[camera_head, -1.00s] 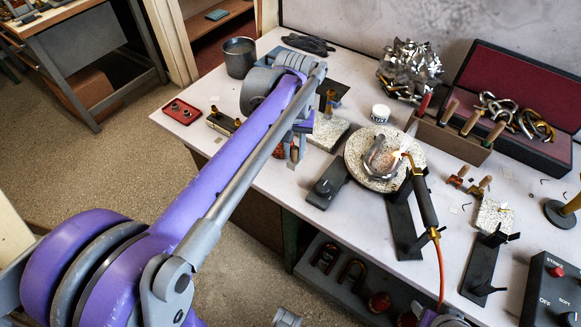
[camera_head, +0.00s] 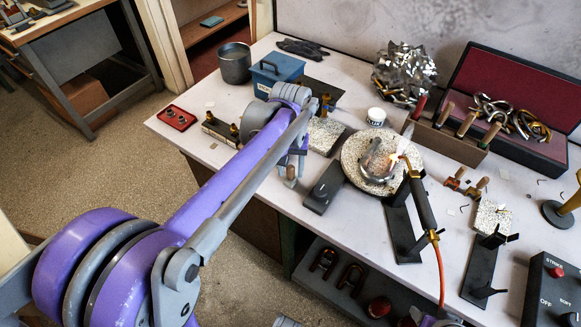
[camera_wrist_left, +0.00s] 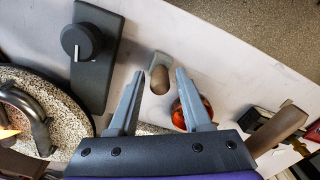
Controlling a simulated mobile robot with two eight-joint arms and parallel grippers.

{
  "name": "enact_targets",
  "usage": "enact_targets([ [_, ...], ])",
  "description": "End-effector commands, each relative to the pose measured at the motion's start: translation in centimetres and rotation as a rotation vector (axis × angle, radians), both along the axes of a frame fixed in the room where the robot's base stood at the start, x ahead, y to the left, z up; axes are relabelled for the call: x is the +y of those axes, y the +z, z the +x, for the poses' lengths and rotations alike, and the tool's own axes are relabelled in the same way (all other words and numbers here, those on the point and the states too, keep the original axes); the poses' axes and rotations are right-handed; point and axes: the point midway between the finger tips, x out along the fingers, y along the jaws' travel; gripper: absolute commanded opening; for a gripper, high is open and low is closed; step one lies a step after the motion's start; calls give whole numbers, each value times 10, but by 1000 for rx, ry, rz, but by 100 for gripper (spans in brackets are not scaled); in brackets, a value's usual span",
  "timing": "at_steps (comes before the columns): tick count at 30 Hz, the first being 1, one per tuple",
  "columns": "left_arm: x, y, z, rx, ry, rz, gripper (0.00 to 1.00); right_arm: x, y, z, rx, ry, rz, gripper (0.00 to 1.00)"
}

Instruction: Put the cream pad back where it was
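A pale speckled square pad (camera_head: 325,136) lies on the bench just right of my left gripper, partly behind my arm. I cannot tell which one is the cream pad. My left gripper (camera_head: 292,168) is low over the bench's front part. In the left wrist view its fingers (camera_wrist_left: 160,74) are spread. A wooden-handled piece (camera_wrist_left: 160,78) shows between the fingertips, with gaps on both sides. A shiny orange-red round thing (camera_wrist_left: 192,112) is partly behind one finger.
A round speckled plate (camera_head: 352,150) bears a curved metal piece, with a burning torch (camera_head: 422,200) beside it. A black block with a knob (camera_head: 324,188) is close by. A blue box (camera_head: 276,70), a grey mug (camera_head: 235,63) and a red tray (camera_head: 176,118) stand at left.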

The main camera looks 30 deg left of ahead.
Motion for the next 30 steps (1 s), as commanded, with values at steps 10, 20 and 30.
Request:
enact_targets([
  [10, 0, 2, 0, 0, 0, 0, 57, 0, 1, 0, 0, 0, 0, 54],
  [20, 0, 55, 0, 0, 1, 0, 57, 0, 9, 1, -3, 0, 0, 54],
  [30, 0, 115, 0, 0, 0, 0, 57, 0, 15, 2, -5, 0, 0, 54],
])
